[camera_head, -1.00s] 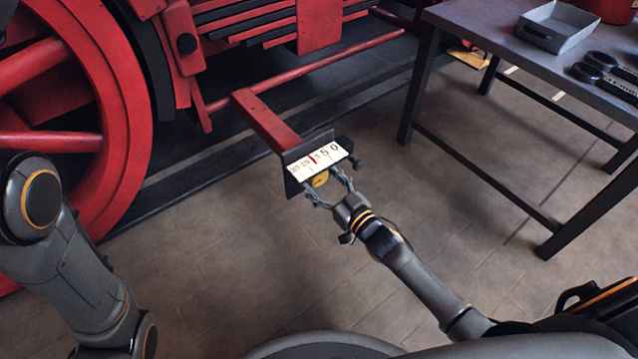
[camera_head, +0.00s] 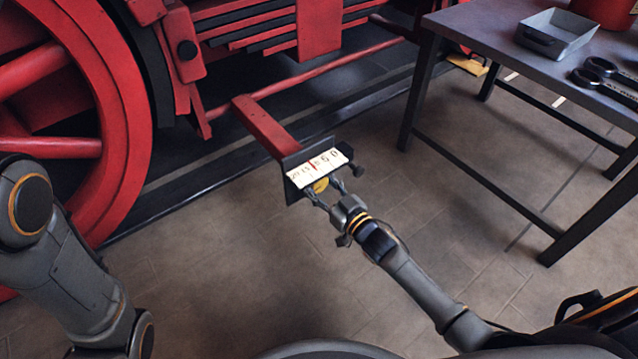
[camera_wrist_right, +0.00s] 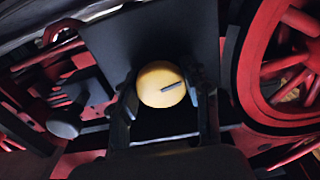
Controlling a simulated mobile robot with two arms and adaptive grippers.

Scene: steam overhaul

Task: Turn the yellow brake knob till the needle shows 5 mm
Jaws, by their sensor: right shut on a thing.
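The yellow brake knob (camera_wrist_right: 160,84) sits under a white scale plate (camera_head: 300,181) on a dark bracket. In the head view only a sliver of the knob (camera_head: 321,185) shows below the plate. The red needle (camera_head: 313,165) stands near the middle of the scale, between the 15 and the 5; its exact reading is too small to tell. My right gripper (camera_wrist_right: 166,90) is shut on the knob, one finger on each side. My left gripper is out of view; only its arm shows.
A red bar (camera_head: 265,127) carries the bracket out from the locomotive. A dark round-ended peg (camera_head: 357,170) sticks out right of the scale. A big red wheel (camera_head: 110,120) stands left. A table (camera_head: 480,40) with a grey tray (camera_head: 556,36) stands right. The floor between is clear.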

